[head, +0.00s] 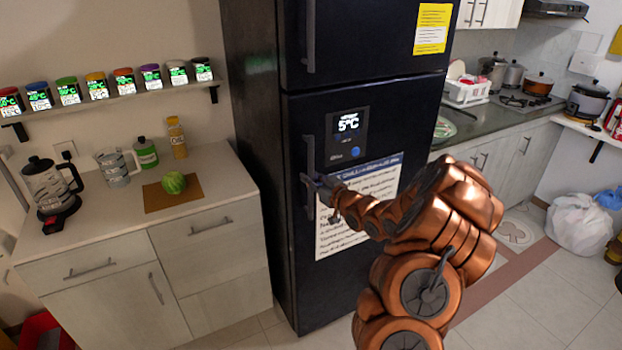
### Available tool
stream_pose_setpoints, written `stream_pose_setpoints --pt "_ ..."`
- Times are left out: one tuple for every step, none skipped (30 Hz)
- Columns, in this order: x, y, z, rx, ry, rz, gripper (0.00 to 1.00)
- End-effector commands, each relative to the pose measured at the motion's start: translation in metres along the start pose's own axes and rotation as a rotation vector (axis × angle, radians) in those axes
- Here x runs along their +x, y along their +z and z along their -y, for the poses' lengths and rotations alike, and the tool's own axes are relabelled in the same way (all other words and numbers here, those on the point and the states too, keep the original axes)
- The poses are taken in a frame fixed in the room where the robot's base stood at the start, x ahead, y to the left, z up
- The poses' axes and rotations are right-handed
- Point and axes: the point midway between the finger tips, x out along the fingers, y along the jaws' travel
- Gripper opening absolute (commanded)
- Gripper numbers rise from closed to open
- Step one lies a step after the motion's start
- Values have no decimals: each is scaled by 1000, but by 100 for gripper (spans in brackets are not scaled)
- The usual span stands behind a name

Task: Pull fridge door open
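The dark fridge (275,200) stands in the middle of the head view, with an upper door (365,40) and a lower door (410,115). Both doors look closed. A vertical handle (308,155) runs along the left edge of the lower door, and another handle (310,35) is on the upper door. My gripper (314,184) is at the lower part of the lower door's handle. It overlaps the handle in the picture, and its fingers are too small to tell whether they are shut around it. My copper-coloured arm hides the right part of the lower door.
A counter (100,215) on the left holds a kettle (48,185) and a green round fruit (174,182) on a board. Several spice dispensers (96,87) line the shelf above. A white bag (580,225) lies on the floor at right. Tiled floor is clear at the lower right.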

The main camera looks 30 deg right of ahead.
Motion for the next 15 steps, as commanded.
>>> stream_pose_setpoints --pt "0 0 0 0 0 0 14" --pt "0 0 0 0 0 0 11" --pt "0 0 0 0 0 0 7" --pt "0 0 0 0 0 0 4" --pt "0 0 0 0 0 0 1" --pt "0 0 0 0 0 0 0" --pt "0 0 0 0 0 0 0" --pt "0 0 0 0 0 0 0" --pt "0 0 0 0 0 0 0" --pt "0 0 0 0 0 0 0" --pt "0 0 0 0 0 0 0" --pt "0 0 0 0 0 0 0" --pt "0 0 0 0 0 0 0" --pt "0 0 0 0 0 0 0" --pt "0 0 0 0 0 0 0"
